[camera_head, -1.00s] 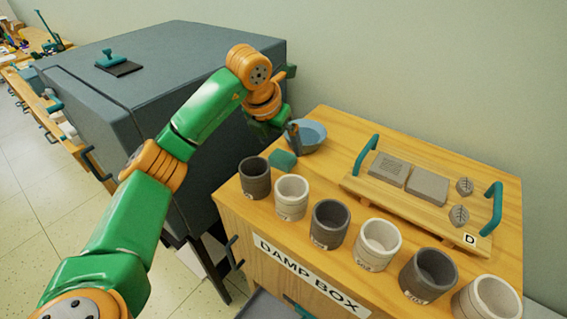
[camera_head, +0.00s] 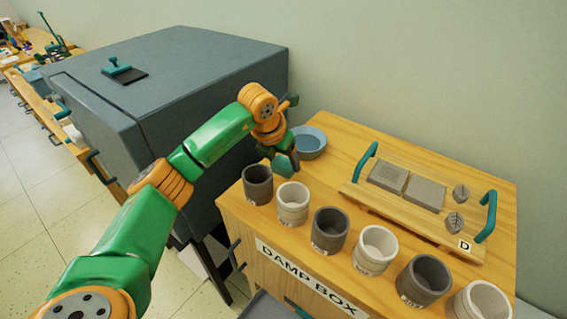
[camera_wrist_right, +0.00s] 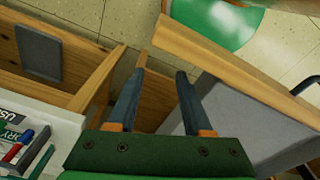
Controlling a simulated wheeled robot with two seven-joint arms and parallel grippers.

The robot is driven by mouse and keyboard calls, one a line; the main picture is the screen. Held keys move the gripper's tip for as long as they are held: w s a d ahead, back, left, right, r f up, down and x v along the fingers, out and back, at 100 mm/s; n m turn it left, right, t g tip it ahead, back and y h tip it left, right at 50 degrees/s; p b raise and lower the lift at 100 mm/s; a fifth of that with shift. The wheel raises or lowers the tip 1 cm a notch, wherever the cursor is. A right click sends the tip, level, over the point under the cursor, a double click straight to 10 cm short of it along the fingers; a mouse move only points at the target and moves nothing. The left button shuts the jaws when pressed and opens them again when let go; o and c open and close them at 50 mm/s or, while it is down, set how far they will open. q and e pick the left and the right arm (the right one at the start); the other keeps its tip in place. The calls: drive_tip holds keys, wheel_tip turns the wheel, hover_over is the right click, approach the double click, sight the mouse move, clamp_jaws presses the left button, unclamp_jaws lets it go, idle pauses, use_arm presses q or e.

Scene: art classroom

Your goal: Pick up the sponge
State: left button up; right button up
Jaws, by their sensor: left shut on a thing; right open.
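The dark green sponge (camera_head: 286,164) is at the left end of the damp box top, behind the front row of cups and in front of the blue-grey bowl (camera_head: 309,143). My left gripper (camera_head: 284,157) reaches down over it and is shut on it; the gripper hides much of the sponge. I cannot tell whether the sponge still touches the wood. My right gripper (camera_wrist_right: 158,75) is open and empty in the right wrist view, above wooden edges and the floor.
Several dark and white cups (camera_head: 330,230) line the front edge of the damp box (camera_head: 305,278). A wooden tray (camera_head: 385,207) with teal handles holds tiles and leaf pieces. A large grey cabinet (camera_head: 190,75) stands left; markers (camera_wrist_right: 20,148) show in the right wrist view.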

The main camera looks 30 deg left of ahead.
sight(286, 159)
use_arm(q)
drive_tip(key=shift+r, duration=0.2)
wheel_tip(286, 159, up, 3)
drive_tip(key=b, duration=0.2)
drive_tip(key=shift+s+f+b, duration=0.1)
drive_tip(key=shift+s+b, duration=0.05)
drive_tip(key=shift+b, duration=0.15)
drive_tip(key=s+d+r+b, duration=0.1)
drive_tip(key=s+r, duration=0.8)
drive_tip(key=s, duration=0.4)
drive_tip(key=shift+s+r, duration=0.35)
drive_tip(key=shift+r, duration=0.05)
